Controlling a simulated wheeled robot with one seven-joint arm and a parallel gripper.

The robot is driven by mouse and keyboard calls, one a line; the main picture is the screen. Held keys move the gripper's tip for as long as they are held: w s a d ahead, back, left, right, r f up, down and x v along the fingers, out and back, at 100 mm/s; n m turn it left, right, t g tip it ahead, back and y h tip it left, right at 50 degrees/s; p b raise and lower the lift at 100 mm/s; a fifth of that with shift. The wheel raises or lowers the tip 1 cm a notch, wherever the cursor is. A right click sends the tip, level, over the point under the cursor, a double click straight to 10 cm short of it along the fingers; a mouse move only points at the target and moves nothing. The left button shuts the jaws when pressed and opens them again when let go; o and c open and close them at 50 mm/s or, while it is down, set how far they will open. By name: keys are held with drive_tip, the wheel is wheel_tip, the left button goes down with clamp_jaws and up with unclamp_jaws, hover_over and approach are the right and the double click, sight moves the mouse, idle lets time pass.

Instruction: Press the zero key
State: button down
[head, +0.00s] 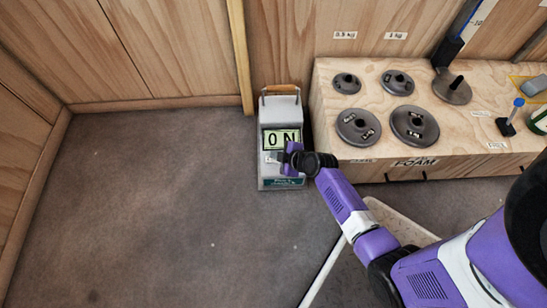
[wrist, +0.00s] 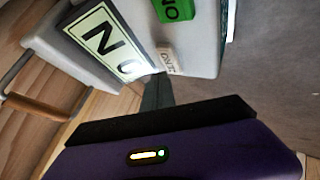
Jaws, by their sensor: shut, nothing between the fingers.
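A pale grey force gauge (head: 282,110) stands on the floor against the wooden wall, with a handle on top. Its display (head: 283,138) reads "0 N"; the display (wrist: 107,41) also shows sideways in the wrist view. The white zero key (wrist: 168,59) is beside the display, and a green key (wrist: 173,9) is farther along the same face. My gripper (head: 277,158) is shut and empty over the gauge's front, just below the display. In the wrist view its dark fingertips (wrist: 156,84) are close to the zero key. I cannot tell whether they touch it.
A wooden block (head: 375,165) to the right of the gauge holds several grey weights (head: 415,125) and small tools. A wooden strip (head: 240,55) runs up the wall behind. The grey floor (head: 150,200) to the left is clear. A white-edged panel (head: 345,270) lies below my arm.

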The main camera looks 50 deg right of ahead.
drive_tip(key=shift+r+p, duration=2.05)
drive_tip(key=shift+r, duration=0.45)
